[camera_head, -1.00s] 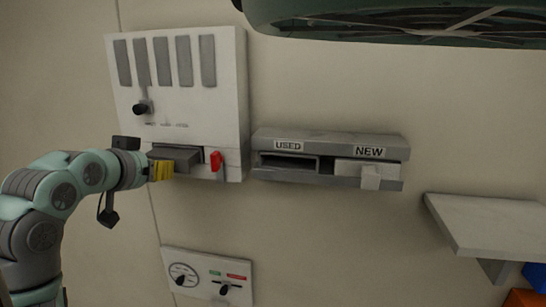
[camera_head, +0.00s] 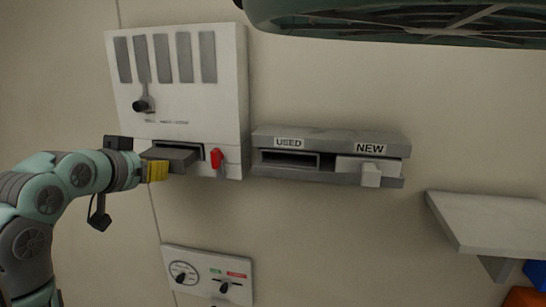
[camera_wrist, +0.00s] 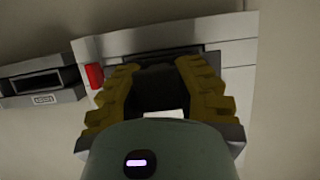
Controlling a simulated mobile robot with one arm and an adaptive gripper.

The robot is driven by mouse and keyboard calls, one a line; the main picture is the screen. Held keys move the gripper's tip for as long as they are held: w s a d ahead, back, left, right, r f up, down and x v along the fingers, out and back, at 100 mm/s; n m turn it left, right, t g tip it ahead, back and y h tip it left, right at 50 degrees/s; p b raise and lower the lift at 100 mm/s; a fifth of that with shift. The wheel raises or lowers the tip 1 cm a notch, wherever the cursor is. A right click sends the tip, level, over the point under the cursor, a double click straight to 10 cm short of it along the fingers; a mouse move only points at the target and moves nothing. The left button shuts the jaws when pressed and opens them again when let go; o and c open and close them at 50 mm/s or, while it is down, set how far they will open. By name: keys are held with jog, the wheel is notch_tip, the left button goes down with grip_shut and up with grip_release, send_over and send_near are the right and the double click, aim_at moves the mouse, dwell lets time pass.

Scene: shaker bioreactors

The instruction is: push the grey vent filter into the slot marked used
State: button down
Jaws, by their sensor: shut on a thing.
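The grey vent filter (camera_head: 171,159) is a dark block partly out of the slot at the bottom of the white wall unit (camera_head: 187,86). My gripper (camera_head: 158,170) has yellow fingers and is shut on the filter's outer end. In the wrist view the fingers of my gripper (camera_wrist: 160,95) flank the dark filter (camera_wrist: 155,88), and the slot opening is just beyond it. The used slot (camera_head: 289,160), under the USED label (camera_head: 289,143), is a dark, empty-looking opening in the grey holder to the right. It also shows at the left of the wrist view (camera_wrist: 32,86).
A red lever (camera_head: 216,160) stands right of the filter's slot. A white block (camera_head: 370,174) sits under the NEW label (camera_head: 370,149). A dial panel (camera_head: 207,276) is below and a shelf (camera_head: 492,222) at right. The wall before the holder is clear.

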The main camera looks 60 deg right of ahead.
jog(key=shift+a, duration=0.1)
jog(key=shift+s+a, duration=0.3)
jog(key=shift+a, duration=0.35)
jog(key=shift+s+a, duration=0.25)
jog(key=shift+a, duration=0.4)
